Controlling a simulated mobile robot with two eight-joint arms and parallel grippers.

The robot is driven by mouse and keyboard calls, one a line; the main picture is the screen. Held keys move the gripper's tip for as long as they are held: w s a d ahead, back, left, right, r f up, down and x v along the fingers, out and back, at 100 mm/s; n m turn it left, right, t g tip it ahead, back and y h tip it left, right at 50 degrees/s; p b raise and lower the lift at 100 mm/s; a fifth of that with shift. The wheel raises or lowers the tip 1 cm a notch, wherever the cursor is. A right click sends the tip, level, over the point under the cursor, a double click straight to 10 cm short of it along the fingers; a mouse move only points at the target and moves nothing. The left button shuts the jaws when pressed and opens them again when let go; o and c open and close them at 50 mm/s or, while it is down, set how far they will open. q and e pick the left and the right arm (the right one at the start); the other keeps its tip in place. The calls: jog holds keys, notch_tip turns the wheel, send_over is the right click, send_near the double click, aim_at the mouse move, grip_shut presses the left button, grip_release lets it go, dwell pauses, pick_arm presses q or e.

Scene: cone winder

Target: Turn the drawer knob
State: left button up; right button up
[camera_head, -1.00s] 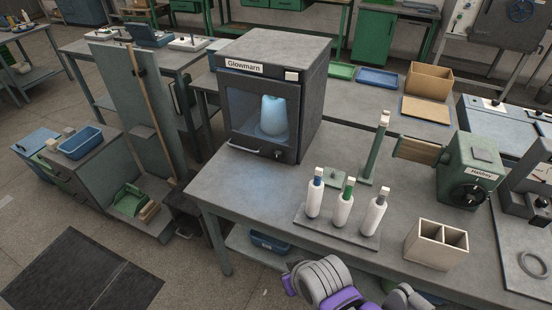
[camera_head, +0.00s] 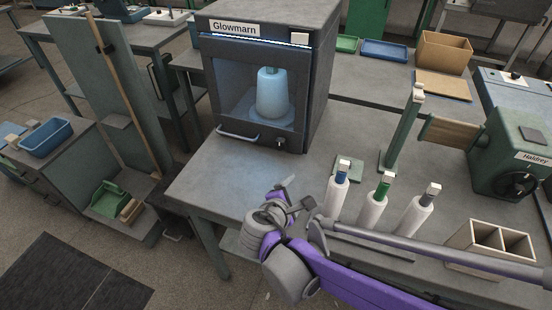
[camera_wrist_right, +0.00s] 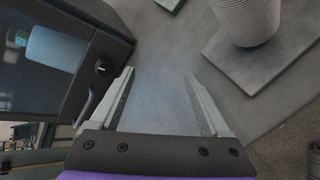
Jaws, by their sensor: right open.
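A small dark knob (camera_head: 281,143) sits at the lower right of the front of the Glowmarn cabinet (camera_head: 325,75); I see no separate drawer there. In the right wrist view the knob (camera_wrist_right: 103,66) is left of my fingers, on the cabinet's dark front beside the bar handle (camera_wrist_right: 88,105). My right gripper (camera_head: 287,188) is in front of and below the cabinet, over the table. In the wrist view its two fingers (camera_wrist_right: 159,73) are wide apart with nothing between them, and clear of the knob. My left gripper is not in view.
Several white bobbins (camera_head: 373,208) stand on the table to the right of my gripper, behind my right arm. A green post (camera_head: 401,135) stands behind them. A divided box (camera_head: 489,243) and the Haldrey machine (camera_head: 510,165) are further right. The table left of my gripper is clear.

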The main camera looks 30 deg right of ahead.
aim_at(279, 147)
jog(key=w+n+b, duration=0.1)
jog(key=w, duration=0.1)
jog(key=w+a+f+n+t+h+b, duration=0.1)
jog(key=w+n, duration=0.1)
jog(key=w+f+n+t+h+b, duration=0.1)
jog(key=w+n, duration=0.1)
jog(key=shift+w+a, duration=0.15)
jog(key=shift+w, duration=0.2)
jog(key=w+a+n+t+b, duration=0.1)
jog(key=w+n+t+h+b, duration=0.1)
jog(key=shift+w+a+r+n+h, duration=0.1)
jog(key=shift+w+a+n+h, duration=0.2)
jog(key=shift+a+n, duration=0.1)
jog(key=shift+w+a+r+n+t, duration=0.15)
jog(key=shift+w+n+t, duration=0.15)
jog(key=shift+w+d+r, duration=0.1)
jog(key=shift+w+d, duration=0.1)
jog(key=b+x, duration=0.1)
jog(key=x, duration=0.9)
jog(key=shift+d+r, duration=0.1)
jog(key=shift+r, duration=0.05)
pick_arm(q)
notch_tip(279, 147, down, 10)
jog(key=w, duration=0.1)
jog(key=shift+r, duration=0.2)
pick_arm(e)
jog(key=shift+c, duration=0.2)
grip_shut()
